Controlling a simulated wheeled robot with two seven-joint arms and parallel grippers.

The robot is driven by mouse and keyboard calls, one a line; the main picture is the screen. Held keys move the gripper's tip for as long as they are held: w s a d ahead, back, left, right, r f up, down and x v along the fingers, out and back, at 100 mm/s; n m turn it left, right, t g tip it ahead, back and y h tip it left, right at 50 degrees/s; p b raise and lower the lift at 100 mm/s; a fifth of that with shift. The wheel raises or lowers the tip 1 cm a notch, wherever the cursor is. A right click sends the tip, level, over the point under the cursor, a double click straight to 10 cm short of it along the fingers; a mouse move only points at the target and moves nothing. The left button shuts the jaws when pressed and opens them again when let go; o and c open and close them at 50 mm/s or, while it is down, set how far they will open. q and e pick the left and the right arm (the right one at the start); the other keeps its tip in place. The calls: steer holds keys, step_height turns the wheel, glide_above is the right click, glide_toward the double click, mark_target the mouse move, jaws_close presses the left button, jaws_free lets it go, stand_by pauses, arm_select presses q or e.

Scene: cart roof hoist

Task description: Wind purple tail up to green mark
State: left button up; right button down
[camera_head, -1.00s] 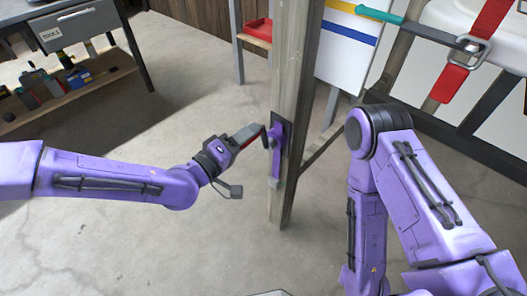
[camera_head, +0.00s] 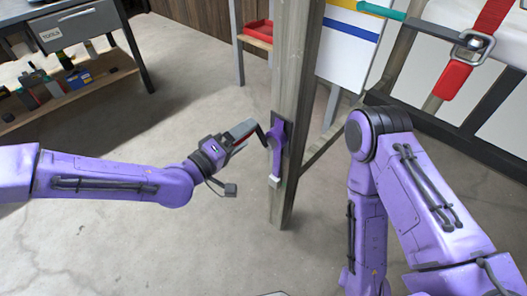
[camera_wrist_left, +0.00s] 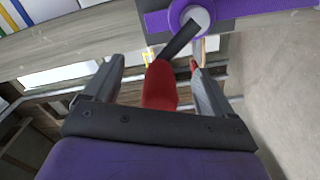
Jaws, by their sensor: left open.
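A winch with a purple strap (camera_head: 277,150) is mounted on the wooden post (camera_head: 290,70). The purple tail hangs down the post to a pale end (camera_head: 276,180). In the left wrist view, the purple strap (camera_wrist_left: 240,8) passes by a round pale hub (camera_wrist_left: 195,18). A dark crank arm (camera_wrist_left: 180,38) runs from the hub to a red handle (camera_wrist_left: 160,88). My left gripper (camera_head: 249,130) is at the crank, left of the post. Its fingers are open, one on each side of the red handle. My right gripper is out of the head view. I cannot make out a green mark.
A teal bar (camera_head: 380,11) and a red strap with a metal buckle (camera_head: 474,42) are at the upper right. A white board (camera_head: 345,55) and a red tray (camera_head: 259,30) stand behind the post. A tool bench (camera_head: 80,25) is far left. The floor between is clear.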

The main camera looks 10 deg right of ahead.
arm_select(q)
steer(key=p+v, duration=0.2)
steer(key=v, duration=0.7)
stand_by(0.4)
